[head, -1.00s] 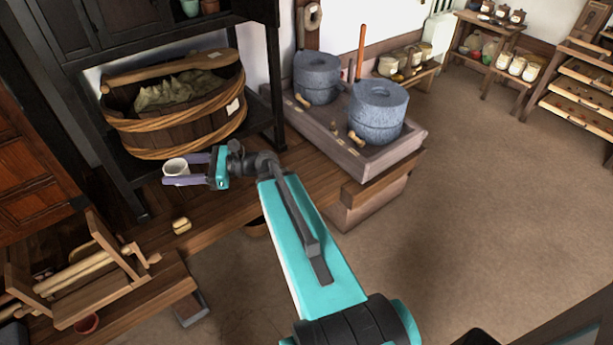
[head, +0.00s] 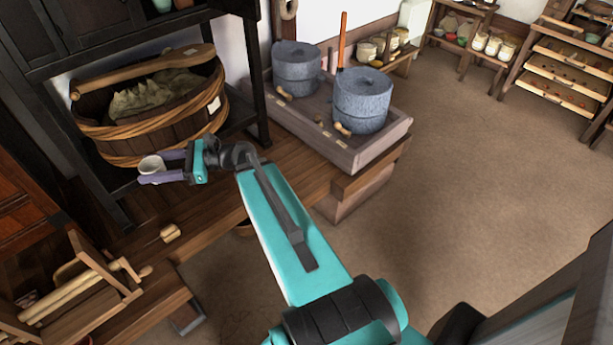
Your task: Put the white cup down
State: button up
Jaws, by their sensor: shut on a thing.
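The white cup (head: 151,167) is in the head view at the left, in front of the wooden tub. My gripper (head: 160,168) is shut on it, with one purple finger on each side of the cup. The cup looks upright. It shows over the front of the dark shelf and the wooden bench (head: 203,208); I cannot tell whether its base touches anything.
A wooden tub (head: 165,135) with a paddle across it stands on the dark shelf behind the cup. A small wooden block (head: 170,233) and a wooden roller frame (head: 85,290) are at lower left. Two stone querns (head: 362,98) stand in a tray (head: 343,151). Bare bench lies below the cup.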

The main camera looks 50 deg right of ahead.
jog(key=s+d+f+m+t+h+b, duration=0.1)
jog(key=d+f+m+t+h+b, duration=0.25)
jog(key=d+f+b, duration=0.9)
jog(key=s+d+f+m+t+h+b, duration=0.1)
jog(key=d+f+m+t+h+b, duration=0.2)
jog(key=d+f+b, duration=0.9)
jog(key=s+d+f+m+h+b, duration=0.1)
jog(key=s+d+f+h+b, duration=0.2)
jog(key=d, duration=0.6)
jog(key=s+d+f+m+h+b, duration=0.2)
jog(key=s+d+f+h+b, duration=0.1)
jog(key=s+d+f+b, duration=0.3)
jog(key=s+d+f+m+h+b, duration=0.2)
jog(key=s+d+f+h+b, duration=0.2)
jog(key=d+f, duration=0.4)
jog(key=d+t+b, duration=0.1)
jog(key=d, duration=0.3)
jog(key=shift+s+d+f, duration=0.15)
jog(key=shift+s+f, duration=0.05)
jog(key=shift+s, duration=0.1)
